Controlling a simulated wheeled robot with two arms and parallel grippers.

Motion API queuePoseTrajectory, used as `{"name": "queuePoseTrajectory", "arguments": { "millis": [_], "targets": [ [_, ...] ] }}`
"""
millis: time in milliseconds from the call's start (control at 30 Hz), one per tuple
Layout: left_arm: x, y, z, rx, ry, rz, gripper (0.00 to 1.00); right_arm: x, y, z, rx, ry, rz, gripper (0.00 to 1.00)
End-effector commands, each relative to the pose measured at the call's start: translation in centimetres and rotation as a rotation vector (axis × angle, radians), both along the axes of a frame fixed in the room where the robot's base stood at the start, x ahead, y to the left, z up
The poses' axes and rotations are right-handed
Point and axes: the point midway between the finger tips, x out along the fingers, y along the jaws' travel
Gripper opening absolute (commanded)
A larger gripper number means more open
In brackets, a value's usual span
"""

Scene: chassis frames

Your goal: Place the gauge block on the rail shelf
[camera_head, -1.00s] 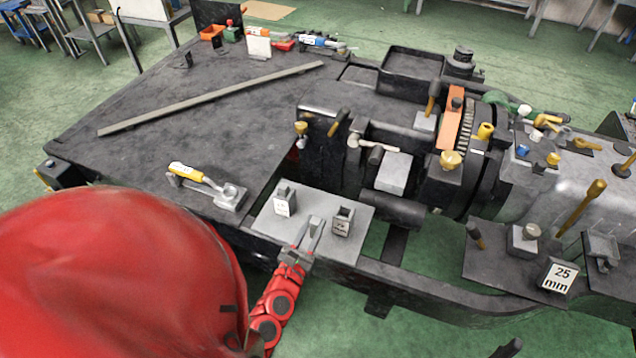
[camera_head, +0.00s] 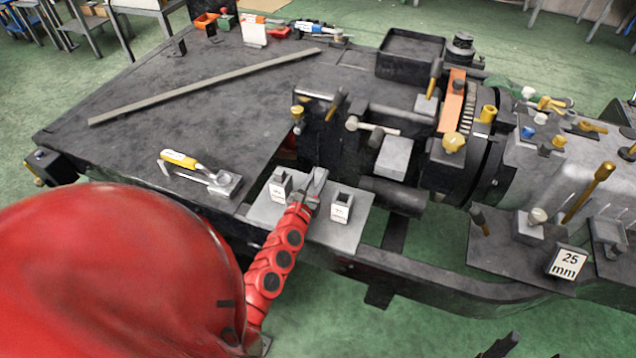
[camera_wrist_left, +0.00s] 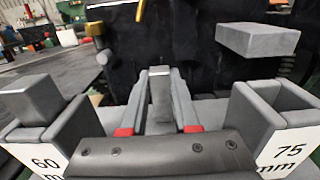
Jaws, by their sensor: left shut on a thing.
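My left gripper (camera_head: 316,184) is between two small labelled holders on a pale grey plate (camera_head: 345,238). In the wrist view it (camera_wrist_left: 160,88) is shut on a narrow grey block (camera_wrist_left: 160,85), which I take as the gauge block. Its lower end is hidden, so contact below cannot be told. The left holder (camera_head: 279,188), marked 60 in the wrist view, has a grey block (camera_wrist_left: 30,100) in it. The right holder (camera_head: 342,207), marked 75, looks empty. Which surface is the rail shelf is unclear. My right gripper cannot be made out.
Dark machinery rises behind the plate, with a pale block (camera_head: 393,156) on it. A dark plate at right carries a 25 mm holder (camera_head: 567,262).

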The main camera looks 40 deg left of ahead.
Motion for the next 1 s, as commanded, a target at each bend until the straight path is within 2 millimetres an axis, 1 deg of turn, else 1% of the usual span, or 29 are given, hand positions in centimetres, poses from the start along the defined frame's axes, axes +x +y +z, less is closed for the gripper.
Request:
{"name": "queuePoseTrajectory", "arguments": {
  "millis": [33,233,400,433,500,600,867,967,1000],
  "targets": [
    [0.02,-0.04,-0.92,0.001,0.000,-0.001,0.00,-0.01,0.00,-0.87,0.000,0.000,0.000,0.65],
    [-0.01,0.01,-0.52,-0.001,-0.001,0.000,0.00,0.00,0.01,-0.49,0.000,0.000,0.000,0.65],
    [-0.01,-0.05,-1.06,0.000,-0.001,-0.001,0.00,0.00,0.01,-0.91,0.000,0.000,0.000,0.65],
    [0.00,-0.04,-1.03,0.000,-0.001,-0.001,0.31,-0.01,0.00,-0.88,0.000,0.000,0.000,0.65],
    [-0.02,-0.03,-0.91,0.000,-0.001,0.000,0.43,0.00,0.00,-0.78,0.000,-0.001,0.000,0.65],
    [-0.02,-0.01,-0.93,0.000,-0.001,0.000,0.59,0.00,0.00,-0.78,0.000,0.000,0.000,0.65],
    [-0.03,0.01,-0.86,0.000,-0.001,0.001,0.59,0.00,0.00,-0.73,0.000,-0.001,0.000,0.65],
    [-0.07,0.11,-0.19,-0.001,-0.002,0.003,0.59,-0.01,0.00,-0.16,0.000,0.000,0.000,0.65],
    [-0.50,-0.04,-0.54,0.000,0.000,0.002,0.59,-0.01,0.00,-0.34,0.000,0.000,0.000,0.65]
  ]
}}
